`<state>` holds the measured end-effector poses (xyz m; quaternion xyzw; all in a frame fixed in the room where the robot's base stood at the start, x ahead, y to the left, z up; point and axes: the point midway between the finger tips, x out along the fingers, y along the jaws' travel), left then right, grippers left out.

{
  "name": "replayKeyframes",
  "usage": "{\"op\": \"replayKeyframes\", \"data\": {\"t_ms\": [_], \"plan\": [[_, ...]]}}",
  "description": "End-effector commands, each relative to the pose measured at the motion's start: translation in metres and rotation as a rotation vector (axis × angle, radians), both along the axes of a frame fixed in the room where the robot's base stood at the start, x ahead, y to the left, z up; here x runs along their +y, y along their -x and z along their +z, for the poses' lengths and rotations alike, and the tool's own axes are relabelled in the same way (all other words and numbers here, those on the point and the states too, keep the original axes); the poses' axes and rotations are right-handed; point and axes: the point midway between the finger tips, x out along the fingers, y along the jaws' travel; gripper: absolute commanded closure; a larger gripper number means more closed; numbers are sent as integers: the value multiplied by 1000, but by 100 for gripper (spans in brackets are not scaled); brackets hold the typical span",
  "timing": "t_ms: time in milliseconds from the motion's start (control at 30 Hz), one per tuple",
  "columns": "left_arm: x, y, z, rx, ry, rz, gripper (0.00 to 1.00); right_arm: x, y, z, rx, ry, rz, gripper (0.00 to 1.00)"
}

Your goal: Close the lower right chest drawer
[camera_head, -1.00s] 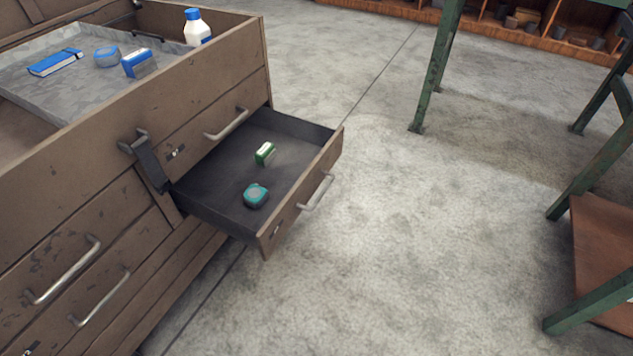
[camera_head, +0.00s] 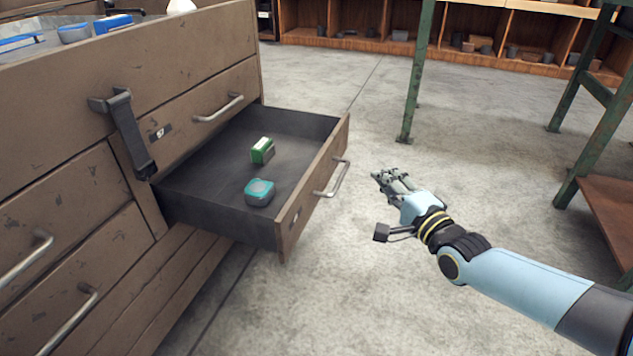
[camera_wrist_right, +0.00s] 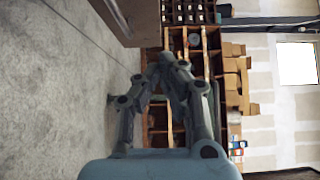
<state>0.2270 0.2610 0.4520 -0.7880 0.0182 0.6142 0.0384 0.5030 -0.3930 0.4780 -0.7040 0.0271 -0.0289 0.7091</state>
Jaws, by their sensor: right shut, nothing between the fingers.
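The lower right chest drawer (camera_head: 310,195) is pulled out of the brown wooden chest (camera_head: 190,60). Its metal handle (camera_head: 338,180) is on the front panel. Inside lie a green and white box (camera_head: 262,151) and a teal round-cornered item (camera_head: 259,192). My right gripper (camera_head: 381,176) is shut and empty, to the right of the drawer front and apart from the handle. In the right wrist view its fingers (camera_wrist_right: 165,65) meet at the tips, with a brown panel (camera_wrist_right: 130,20) at the top. My left gripper is not in view.
A green-legged table (camera_head: 417,75) stands behind on the right, and a green frame with a brown board (camera_head: 615,195) is at the right edge. Wooden shelves (camera_head: 345,25) line the back. The concrete floor right of the drawer is open.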

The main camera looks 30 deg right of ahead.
Motion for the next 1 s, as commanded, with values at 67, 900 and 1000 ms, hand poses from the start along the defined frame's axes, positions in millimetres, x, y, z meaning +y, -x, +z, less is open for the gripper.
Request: {"op": "replayKeyframes", "data": {"t_ms": [67,900,1000], "plan": [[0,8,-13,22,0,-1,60,-2,-2,-11,4,6,1,100],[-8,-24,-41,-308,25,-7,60,7,-122,-11,4,6,1,100],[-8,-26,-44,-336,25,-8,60,12,-129,-10,4,7,0,100]]}}
